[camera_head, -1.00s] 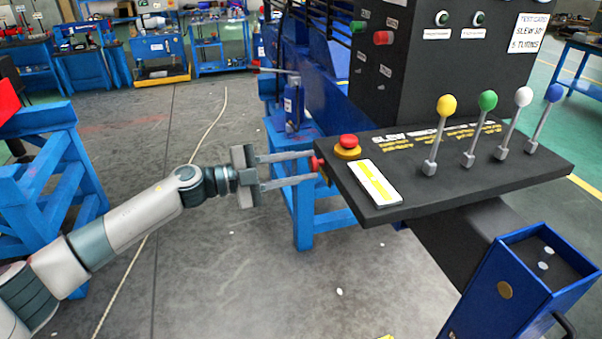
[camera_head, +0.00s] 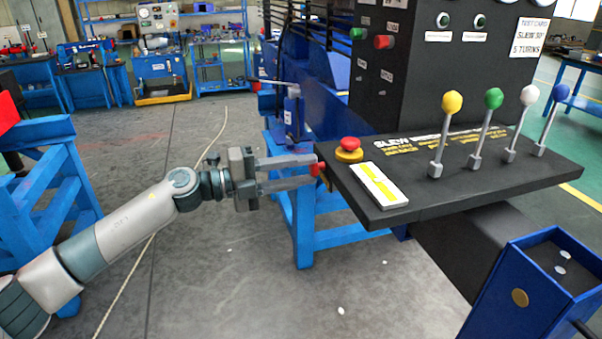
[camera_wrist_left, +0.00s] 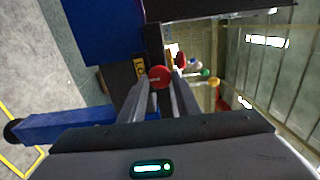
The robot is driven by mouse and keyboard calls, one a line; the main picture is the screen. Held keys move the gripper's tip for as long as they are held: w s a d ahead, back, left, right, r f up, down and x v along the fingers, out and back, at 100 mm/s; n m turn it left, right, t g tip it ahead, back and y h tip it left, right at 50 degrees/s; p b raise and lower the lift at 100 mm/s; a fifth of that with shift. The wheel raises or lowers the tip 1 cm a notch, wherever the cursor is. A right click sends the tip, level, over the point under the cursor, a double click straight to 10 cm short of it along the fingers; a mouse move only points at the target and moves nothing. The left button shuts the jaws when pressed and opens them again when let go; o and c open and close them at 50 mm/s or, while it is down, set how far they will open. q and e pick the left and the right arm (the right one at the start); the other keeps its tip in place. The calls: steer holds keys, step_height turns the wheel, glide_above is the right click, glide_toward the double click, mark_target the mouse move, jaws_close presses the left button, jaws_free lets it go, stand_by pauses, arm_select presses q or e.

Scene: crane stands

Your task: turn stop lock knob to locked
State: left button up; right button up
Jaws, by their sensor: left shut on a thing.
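The stop lock knob (camera_head: 319,168) is a small red knob on the left side face of the black control console (camera_head: 440,185). My left gripper (camera_head: 316,170) reaches it from the left and is shut on it, with one finger on either side. In the left wrist view the round red knob (camera_wrist_left: 160,77) sits between the tips of the two grey fingers (camera_wrist_left: 162,90). Its marking is too small to read. My right gripper is in neither view.
A red mushroom button (camera_head: 349,144) on a yellow base stands on the console top, near the knob. Levers with yellow (camera_head: 452,102), green, white and blue balls stand further right. A blue stand (camera_head: 310,215) is below the fingers. A blue box (camera_head: 530,285) is at lower right.

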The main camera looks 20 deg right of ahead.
arm_select(q)
steer(key=o, duration=1)
steer(key=shift+a, duration=0.1)
steer(key=shift+a, duration=0.2)
steer(key=shift+a+f, duration=0.1)
steer(key=shift+a, duration=0.2)
steer(key=shift+s+a+b, duration=0.2)
steer(key=shift+a+b, duration=1.05)
steer(key=shift+a, duration=2.8)
steer(key=shift+s+a+b, duration=0.15)
steer(key=shift+a+b, duration=1.1)
steer(key=shift+a, duration=2.8)
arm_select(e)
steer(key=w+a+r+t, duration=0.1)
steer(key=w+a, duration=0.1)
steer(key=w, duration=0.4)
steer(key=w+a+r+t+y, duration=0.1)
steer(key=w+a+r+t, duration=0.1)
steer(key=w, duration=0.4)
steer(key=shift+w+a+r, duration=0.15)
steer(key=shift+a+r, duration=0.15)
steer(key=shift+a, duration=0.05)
